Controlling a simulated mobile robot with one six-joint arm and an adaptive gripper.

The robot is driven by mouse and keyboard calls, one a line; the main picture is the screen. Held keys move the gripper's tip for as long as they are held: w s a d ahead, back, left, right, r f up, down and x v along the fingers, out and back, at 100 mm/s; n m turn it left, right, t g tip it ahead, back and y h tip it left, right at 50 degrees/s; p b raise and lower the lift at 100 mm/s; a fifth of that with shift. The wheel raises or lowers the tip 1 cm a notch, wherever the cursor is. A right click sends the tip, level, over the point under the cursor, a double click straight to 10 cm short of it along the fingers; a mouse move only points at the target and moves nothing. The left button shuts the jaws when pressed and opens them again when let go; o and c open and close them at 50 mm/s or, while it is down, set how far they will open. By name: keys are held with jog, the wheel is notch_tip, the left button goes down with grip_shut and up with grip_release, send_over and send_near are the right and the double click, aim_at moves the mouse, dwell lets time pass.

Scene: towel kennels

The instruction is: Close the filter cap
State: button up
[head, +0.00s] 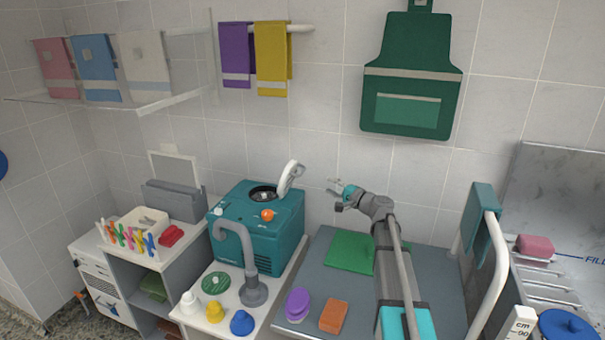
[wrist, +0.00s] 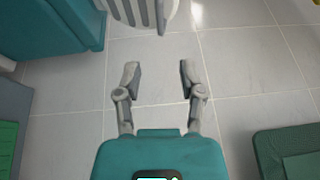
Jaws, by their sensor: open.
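The teal machine (head: 258,225) stands on the white counter against the tiled wall, with a dark round opening (head: 263,193) in its top. The white filter cap (head: 290,178) stands raised and tilted up at the right side of that opening. My gripper (head: 334,188) is open and empty, to the right of the cap and apart from it. In the wrist view, the two fingers of my gripper (wrist: 159,73) are spread with only wall tiles between them. The slatted white cap (wrist: 142,10) shows beyond the fingertips, cut by the top edge; the teal machine (wrist: 50,28) is at upper left.
A green cloth (head: 350,252), purple pads (head: 298,304) and an orange sponge (head: 333,316) lie on the grey table. A green apron (head: 410,85) hangs above.

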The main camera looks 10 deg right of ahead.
aim_at(302, 172)
jog(key=x, duration=1.3)
jog(key=shift+w+a+f+p, duration=0.1)
jog(key=shift+w+a+p, duration=0.1)
jog(key=shift+p, duration=0.2)
jog(key=shift+c, duration=0.3)
grip_shut()
